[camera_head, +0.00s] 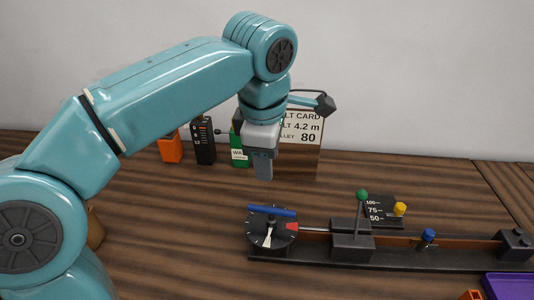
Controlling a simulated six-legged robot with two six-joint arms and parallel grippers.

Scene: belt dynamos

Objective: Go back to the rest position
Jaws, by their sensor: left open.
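My left gripper (264,166) hangs from the teal arm that comes in from the left. It points down above the table, in front of the card, and its jaws hold nothing that I can see. It is apart from the belt device (390,255), which lies on the table at the lower right. The device has a round dial (270,238) with a blue bar (271,211) across it and a lever with a green knob (361,195). My right gripper is not in this view.
A belt card (303,160) stands at the back, partly hidden by my arm. An orange block (171,150), a black handset-like box (204,145) and a green box (238,147) stand beside it. A purple tray (510,287) is at the lower right. The table between card and device is clear.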

